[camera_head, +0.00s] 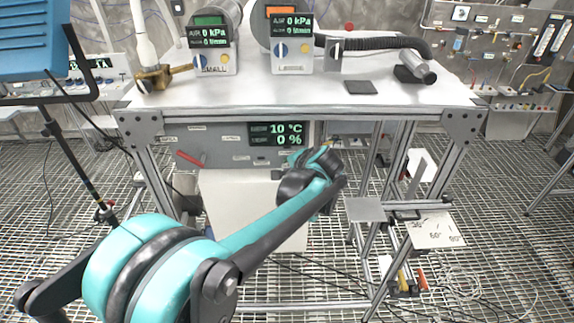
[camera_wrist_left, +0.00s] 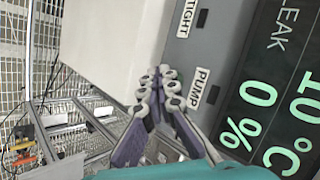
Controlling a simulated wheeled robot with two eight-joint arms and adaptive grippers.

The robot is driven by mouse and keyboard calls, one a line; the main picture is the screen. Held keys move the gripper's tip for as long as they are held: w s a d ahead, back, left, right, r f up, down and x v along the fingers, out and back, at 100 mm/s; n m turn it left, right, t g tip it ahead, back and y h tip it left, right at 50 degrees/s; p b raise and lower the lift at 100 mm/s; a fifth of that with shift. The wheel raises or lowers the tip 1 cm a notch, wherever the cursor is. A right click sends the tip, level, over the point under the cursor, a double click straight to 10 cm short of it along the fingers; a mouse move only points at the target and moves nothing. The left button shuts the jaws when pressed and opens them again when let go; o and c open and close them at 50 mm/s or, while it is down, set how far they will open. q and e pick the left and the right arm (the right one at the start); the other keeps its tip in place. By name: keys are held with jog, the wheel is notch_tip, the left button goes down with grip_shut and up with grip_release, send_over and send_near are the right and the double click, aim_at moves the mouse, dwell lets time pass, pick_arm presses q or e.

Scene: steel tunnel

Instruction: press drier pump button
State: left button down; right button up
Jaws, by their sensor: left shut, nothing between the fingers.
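The drier's grey front panel (camera_head: 222,146) sits under the table, with a green display (camera_head: 278,134) reading 10 °C and 0 %. In the left wrist view the panel stands sideways, with a PUMP label (camera_wrist_left: 199,88) and a small dark piece (camera_wrist_left: 213,94) beside it, which looks like the pump button. My left gripper (camera_wrist_left: 160,74) is shut and empty, its fingertips pointing towards the panel just left of the PUMP label. I cannot tell whether they touch. In the head view my left arm reaches across to the panel's right end, and its wrist hides the fingertips.
The steel table (camera_head: 300,92) above carries two pump units (camera_head: 212,36) with displays and a black hose (camera_head: 385,43). A white box (camera_head: 240,200) is below the panel. A frame with small shelves (camera_head: 366,209) stands to the right. A blue device (camera_head: 30,45) is at the left.

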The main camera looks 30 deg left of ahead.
pick_arm(q)
jog(key=shift+w+a, duration=0.15)
jog(key=shift+w, duration=0.1)
jog(key=shift+s, duration=0.1)
jog(key=shift+s+d, duration=0.2)
dwell(0.4)
jog(key=s+d, duration=0.3)
jog(key=s, duration=0.2)
dwell(0.4)
jog(key=shift+f, duration=0.1)
